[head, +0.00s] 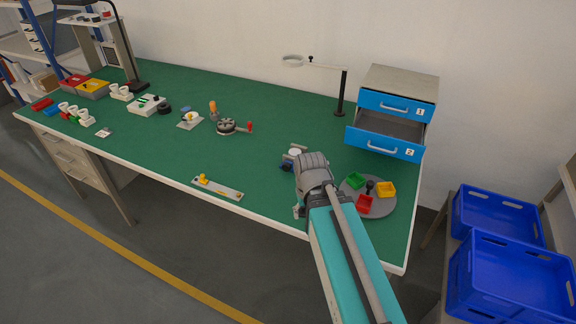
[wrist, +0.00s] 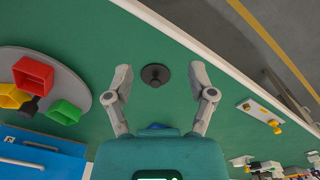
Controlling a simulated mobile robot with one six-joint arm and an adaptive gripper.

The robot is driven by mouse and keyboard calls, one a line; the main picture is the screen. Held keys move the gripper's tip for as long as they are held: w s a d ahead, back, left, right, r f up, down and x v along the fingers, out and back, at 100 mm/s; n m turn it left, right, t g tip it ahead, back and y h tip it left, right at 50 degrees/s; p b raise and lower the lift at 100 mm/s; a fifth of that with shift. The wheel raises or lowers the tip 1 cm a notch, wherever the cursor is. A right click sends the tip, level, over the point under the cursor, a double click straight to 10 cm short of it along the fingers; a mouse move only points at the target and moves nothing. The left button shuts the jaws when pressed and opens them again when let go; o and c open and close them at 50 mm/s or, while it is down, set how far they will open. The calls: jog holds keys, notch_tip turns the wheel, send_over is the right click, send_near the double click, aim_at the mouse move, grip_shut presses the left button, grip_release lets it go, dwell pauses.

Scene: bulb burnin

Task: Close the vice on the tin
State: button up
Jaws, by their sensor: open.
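My gripper (wrist: 160,80) is open, its two fingers spread above the green bench top near the front edge; in the head view it (head: 299,208) points down. A small dark round piece with a knob (wrist: 155,75) lies below, between the fingertips in the wrist view. I cannot tell whether it belongs to the vice. A bit of blue (wrist: 155,127) shows at my gripper's base.
A round grey tray (head: 385,205) with red, green and yellow bins is close on the right. A blue drawer unit (head: 400,80) has one drawer open. A strip with yellow parts (head: 217,187) lies left. A lamp stand (head: 340,95) stands behind.

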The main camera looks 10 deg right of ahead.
aim_at(286, 164)
jog(key=w+r+m+p, duration=0.2)
jog(key=w, duration=0.7)
jog(key=w+r+m+p, duration=0.2)
jog(key=w, duration=0.8)
jog(key=w+r+m+p, duration=0.2)
jog(key=w+m, duration=0.1)
jog(key=w, duration=0.7)
jog(key=shift+a+r+p, duration=0.3)
jog(key=shift+a+r, duration=0.05)
jog(key=shift+s+f, duration=0.1)
jog(key=shift+f, duration=0.15)
notch_tip(286, 164, down, 13)
jog(key=b, duration=1.3)
jog(key=shift+f+b, duration=0.2)
jog(key=shift+b, duration=0.2)
